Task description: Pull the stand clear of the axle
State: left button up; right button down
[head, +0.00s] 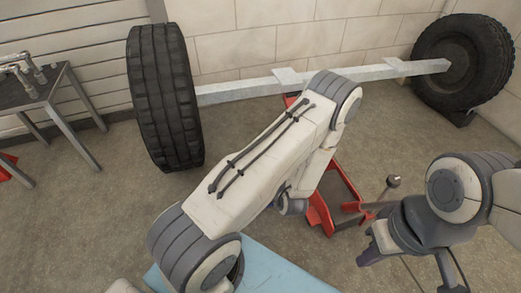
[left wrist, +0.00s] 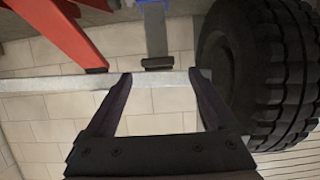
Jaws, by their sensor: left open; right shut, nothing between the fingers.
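The axle (head: 240,90) is a pale grey beam between two tyres in the head view; it crosses the left wrist view (left wrist: 45,83). There the stand (left wrist: 156,30) is a grey post with a dark head at the axle and blue at the picture's top. My left arm hides the stand in the head view. My left gripper (left wrist: 160,75) is open and empty, its fingertips overlapping the axle in the picture, with the post lined up between them; contact cannot be told. My right gripper (head: 368,250) is shut and empty at the lower right.
A red jack (head: 345,190) stands under the axle; its red part also shows in the left wrist view (left wrist: 75,35). The left tyre (head: 163,95) and right tyre (head: 463,60) flank the axle. A dark table (head: 25,92) stands left.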

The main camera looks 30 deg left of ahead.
pick_arm(q)
jog(key=shift+p+v, duration=0.35)
jog(key=shift+v, duration=1.2)
jog(key=w+d+r+m+h+p, duration=0.1)
jog(key=w+d+r+h, duration=0.15)
jog(key=d, duration=0.35)
jog(key=w+d+r+m+h+p, duration=0.1)
jog(key=d+r+h+p, duration=0.15)
jog(key=d, duration=0.25)
jog(key=s+d+r+m+g+h+p, duration=0.1)
jog(key=s+d+r+m+g+h, duration=0.2)
jog(key=d+r, duration=0.45)
jog(key=s+d+r+m+g+h+p, duration=0.1)
jog(key=s+d+r+m+h, duration=0.25)
jog(key=d+r+h, duration=0.35)
jog(key=s+a+r+m+g+y+p, duration=0.2)
jog(key=s+r+m+g, duration=0.15)
jog(key=s+r, duration=0.5)
jog(key=s+a+r+m+g+y+p, duration=0.15)
jog(key=s+r+m, duration=0.35)
jog(key=s, duration=0.6)
notch_tip(320, 180, up, 37)
jog(key=p, duration=3.8)
jog(key=shift+d, duration=0.25)
